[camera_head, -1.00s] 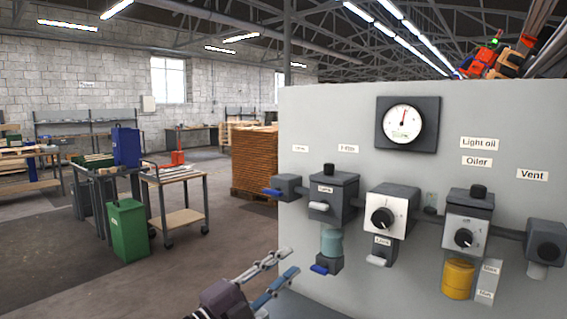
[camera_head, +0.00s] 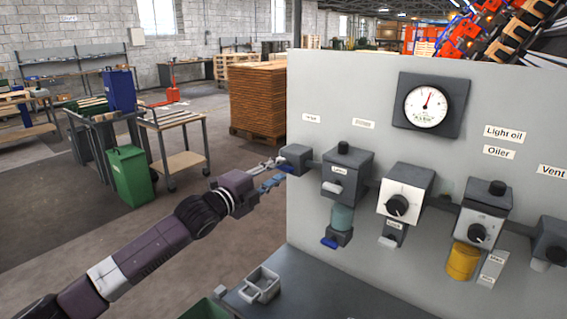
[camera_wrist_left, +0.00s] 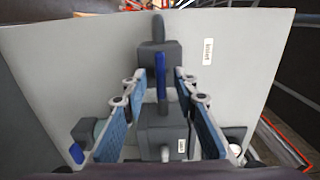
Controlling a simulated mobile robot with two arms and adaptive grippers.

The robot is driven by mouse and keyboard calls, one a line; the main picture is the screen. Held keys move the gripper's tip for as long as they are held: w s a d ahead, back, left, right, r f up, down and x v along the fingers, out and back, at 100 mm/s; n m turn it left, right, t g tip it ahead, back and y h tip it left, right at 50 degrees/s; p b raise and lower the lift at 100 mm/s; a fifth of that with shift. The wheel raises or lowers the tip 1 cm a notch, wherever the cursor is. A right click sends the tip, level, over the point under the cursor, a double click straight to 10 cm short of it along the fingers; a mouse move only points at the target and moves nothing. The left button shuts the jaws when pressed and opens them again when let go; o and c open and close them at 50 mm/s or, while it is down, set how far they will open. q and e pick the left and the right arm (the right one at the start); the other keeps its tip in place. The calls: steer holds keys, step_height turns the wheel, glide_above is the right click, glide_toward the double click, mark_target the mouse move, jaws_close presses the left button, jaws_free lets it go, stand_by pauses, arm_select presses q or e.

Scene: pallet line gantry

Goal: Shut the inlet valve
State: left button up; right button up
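The inlet valve (camera_head: 297,157) is a grey box with a blue lever at the left end of the panel. In the left wrist view the valve body (camera_wrist_left: 172,53) is ahead of me, and its blue lever (camera_wrist_left: 161,80) lies between my fingers. My left gripper (camera_head: 273,171) is at the lever in the head view. In the left wrist view its blue-padded fingers (camera_wrist_left: 160,88) are open on both sides of the lever, with gaps showing. The "Inlet" label (camera_wrist_left: 208,52) is beside the valve. My right gripper is not in view.
The panel (camera_head: 320,95) also carries a filter unit (camera_head: 346,172) with a lower blue lever (camera_head: 329,243), a regulator (camera_head: 406,190), an oiler (camera_head: 482,210) and a gauge (camera_head: 427,106). A grey bench with a small tray (camera_head: 260,284) is below. A trolley (camera_head: 176,123) stands left.

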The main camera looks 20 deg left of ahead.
arm_select(q)
steer(key=shift+p+x, duration=0.35)
steer(key=shift+x, duration=1.1)
steer(key=shift+c, duration=0.4)
jaws_close()
